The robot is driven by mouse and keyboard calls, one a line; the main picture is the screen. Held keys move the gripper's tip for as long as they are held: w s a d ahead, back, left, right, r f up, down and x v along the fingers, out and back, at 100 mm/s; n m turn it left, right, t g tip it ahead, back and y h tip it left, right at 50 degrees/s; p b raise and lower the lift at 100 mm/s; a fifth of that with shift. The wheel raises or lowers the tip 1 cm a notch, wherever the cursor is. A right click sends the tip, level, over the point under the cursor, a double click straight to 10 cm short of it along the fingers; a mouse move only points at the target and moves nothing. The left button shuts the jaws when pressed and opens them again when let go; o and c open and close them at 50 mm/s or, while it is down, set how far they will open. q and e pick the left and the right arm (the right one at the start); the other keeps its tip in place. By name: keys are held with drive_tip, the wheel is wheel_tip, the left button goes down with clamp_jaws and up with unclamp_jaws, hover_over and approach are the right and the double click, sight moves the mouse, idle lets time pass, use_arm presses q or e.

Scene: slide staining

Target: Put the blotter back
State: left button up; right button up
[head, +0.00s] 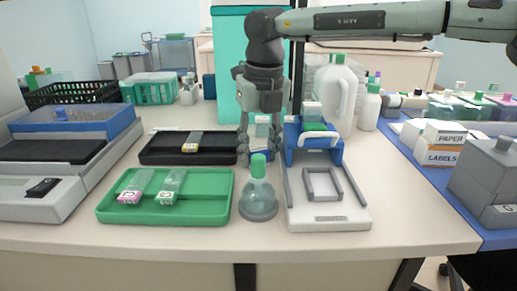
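My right gripper (259,148) points down at the middle of the table, its arm coming in from the right. Its fingers are spread apart. A clear item with a pale and blue label (262,131) shows between them; I cannot tell whether it is behind them or touching. A blue block with a white handle (320,141), which may be the blotter, is just right of the gripper. It is at the back end of a white stand (328,216) with a grey rectangular frame (322,184). My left gripper is not in view.
A green tray (188,214) with two labelled slides lies at front left, a black tray (165,155) behind it. A green-capped glass bottle (258,196) stands close in front of the gripper. A white jug (337,88) stands behind. The table's front right is clear.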

drive_tip(key=o, duration=0.8)
drive_tip(key=shift+c, duration=0.2)
drive_tip(key=shift+r, duration=0.15)
wheel_tip(320, 180, up, 2)
drive_tip(key=shift+s+r, duration=0.1)
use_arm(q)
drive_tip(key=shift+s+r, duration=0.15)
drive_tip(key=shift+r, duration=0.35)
use_arm(e)
wheel_tip(320, 180, up, 10)
drive_tip(key=s, duration=0.1)
drive_tip(key=shift+s+d+f, duration=0.2)
drive_tip(key=shift+s+d, duration=0.05)
drive_tip(key=shift+d, duration=0.1)
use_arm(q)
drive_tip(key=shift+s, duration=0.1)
